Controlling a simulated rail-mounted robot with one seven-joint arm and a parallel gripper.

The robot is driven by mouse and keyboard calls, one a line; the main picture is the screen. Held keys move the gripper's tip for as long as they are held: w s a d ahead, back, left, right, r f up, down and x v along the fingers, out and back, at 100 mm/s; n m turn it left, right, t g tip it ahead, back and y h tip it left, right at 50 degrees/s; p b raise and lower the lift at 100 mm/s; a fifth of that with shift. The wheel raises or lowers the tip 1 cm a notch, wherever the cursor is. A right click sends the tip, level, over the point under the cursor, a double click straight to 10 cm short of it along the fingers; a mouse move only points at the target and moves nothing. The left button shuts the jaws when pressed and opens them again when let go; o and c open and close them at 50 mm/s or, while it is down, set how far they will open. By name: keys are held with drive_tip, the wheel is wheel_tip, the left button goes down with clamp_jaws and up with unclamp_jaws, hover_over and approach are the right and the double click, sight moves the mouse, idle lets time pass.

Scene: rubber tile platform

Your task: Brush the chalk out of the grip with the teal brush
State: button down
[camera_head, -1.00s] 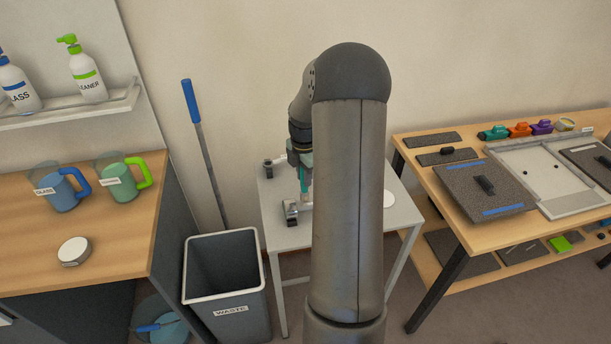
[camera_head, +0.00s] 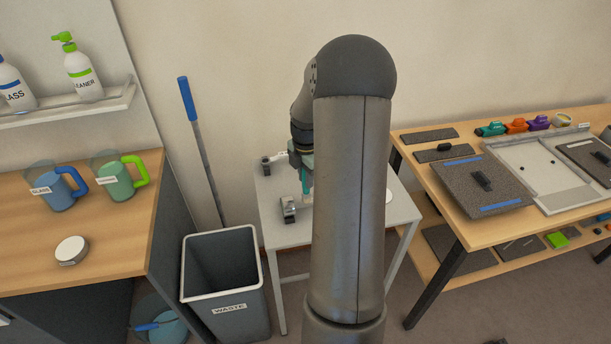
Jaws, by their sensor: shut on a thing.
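My gripper (camera_head: 302,160) is over the small grey table, partly hidden behind my own arm. It is shut on the teal brush (camera_head: 305,182), which points down, its lower end close above the table. A small pale thing shows just under the brush; it may be part of the grip, but my arm hides most of it. I cannot tell whether the bristles touch it, and no chalk can be made out.
The grey table (camera_head: 270,233) carries two small dark-and-metal fixtures, one at the back left (camera_head: 268,165) and one at the front (camera_head: 289,210). A waste bin (camera_head: 224,285) and a blue-handled pole (camera_head: 200,140) stand left. A wooden workbench (camera_head: 462,232) stands right.

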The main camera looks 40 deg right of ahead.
drive_tip(key=shift+w, duration=0.1)
drive_tip(key=shift+w+d, duration=0.1)
drive_tip(key=shift+w, duration=0.9)
drive_tip(key=shift+s, duration=0.1)
drive_tip(key=shift+s, duration=1)
drive_tip(key=shift+r, duration=0.1)
drive_tip(key=shift+r+p, duration=0.5)
drive_tip(key=shift+p, duration=0.1)
